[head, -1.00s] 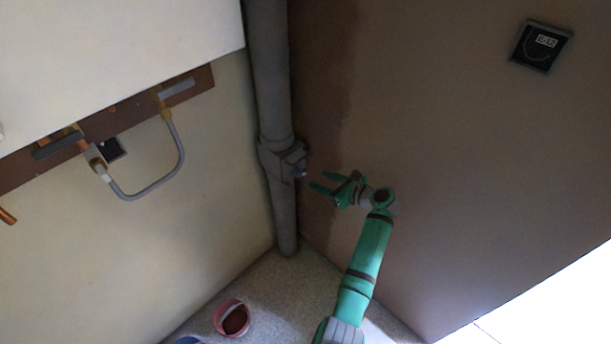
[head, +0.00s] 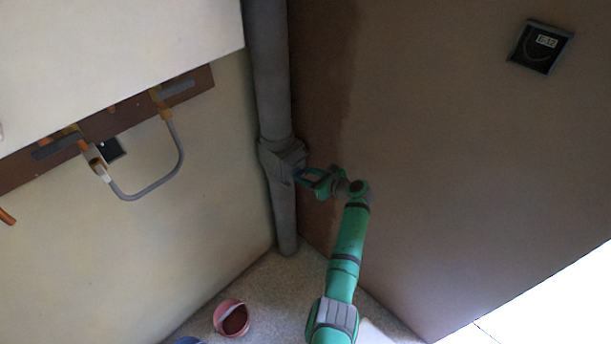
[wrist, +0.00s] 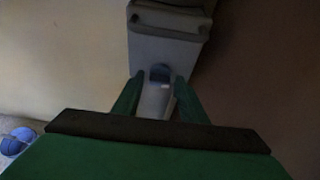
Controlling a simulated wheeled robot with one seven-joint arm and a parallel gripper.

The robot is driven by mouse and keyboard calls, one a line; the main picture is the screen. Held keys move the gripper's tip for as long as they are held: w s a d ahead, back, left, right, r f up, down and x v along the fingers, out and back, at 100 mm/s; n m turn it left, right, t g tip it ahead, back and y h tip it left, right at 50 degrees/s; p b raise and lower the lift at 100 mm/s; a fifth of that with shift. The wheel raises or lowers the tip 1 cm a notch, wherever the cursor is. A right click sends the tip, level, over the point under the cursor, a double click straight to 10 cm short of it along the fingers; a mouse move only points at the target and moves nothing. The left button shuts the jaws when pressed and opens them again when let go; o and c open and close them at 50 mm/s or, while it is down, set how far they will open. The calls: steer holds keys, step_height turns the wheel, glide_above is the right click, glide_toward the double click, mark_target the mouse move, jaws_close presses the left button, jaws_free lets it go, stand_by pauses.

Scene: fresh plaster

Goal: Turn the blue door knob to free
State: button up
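In the head view my gripper (head: 303,177) reaches the box from the right. I cannot tell how the knob is turned.
The grey pipe (head: 268,70) runs down the wall corner. A brown wall (head: 450,150) is close on the right. A reddish bucket (head: 231,318) stands on the floor, with a blue one (head: 189,341) beside it. A curved grey hose (head: 150,190) hangs on the left wall.

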steer(key=c, duration=0.7)
steer(key=n, duration=0.1)
steer(key=n+t+h, duration=0.1)
steer(key=shift+s+a+f+n, duration=0.2)
steer(key=shift+s+n, duration=0.1)
steer(key=shift+n, duration=0.1)
steer(key=n+t, duration=0.1)
steer(key=n+t+h, duration=0.1)
steer(key=shift+s+a+f+n, duration=0.1)
steer(key=shift+s+a+n, duration=0.1)
steer(key=shift+n, duration=0.1)
steer(key=shift+s+a+f+n+t+h, duration=0.1)
steer(key=shift+f+n+t+h, duration=0.1)
steer(key=shift+n+t, duration=0.75)
steer(key=shift+d+f+n+t+h, duration=0.15)
steer(key=shift+n+t, duration=0.25)
steer(key=shift+n, duration=1.2)
steer(key=shift+s+a+f+n+t+h, duration=0.2)
steer(key=shift+n+t, duration=0.45)
steer(key=shift+n, duration=0.6)
steer(key=shift+w+f+n, duration=0.1)
steer(key=shift+w+n, duration=0.05)
steer(key=shift+n, duration=0.15)
